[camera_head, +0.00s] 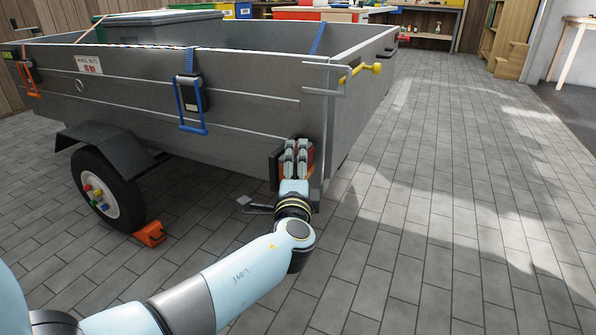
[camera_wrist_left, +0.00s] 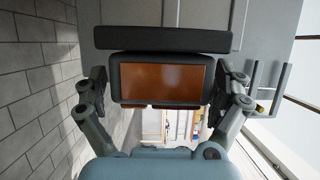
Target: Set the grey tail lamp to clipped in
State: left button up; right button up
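The grey tail lamp, with a dark housing and an orange-red lens (camera_wrist_left: 162,83), fills the middle of the left wrist view. My left gripper (camera_wrist_left: 162,80) has a finger at each side edge of the housing, with the pads appearing to touch it. A dark bar (camera_wrist_left: 165,39) lies along one long edge of the lamp; whether the lamp is seated against it cannot be told. In the head view my left gripper (camera_head: 297,155) is at the trailer's near rear corner and partly covers the lamp's red part (camera_head: 310,154). My right gripper is not in view.
A wheel (camera_head: 105,188) with an orange chock (camera_head: 150,234) stands at left. The tiled floor (camera_head: 450,200) at right is clear.

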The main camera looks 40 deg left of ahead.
pick_arm(q)
jog(key=v, duration=1.2)
dwell(0.3)
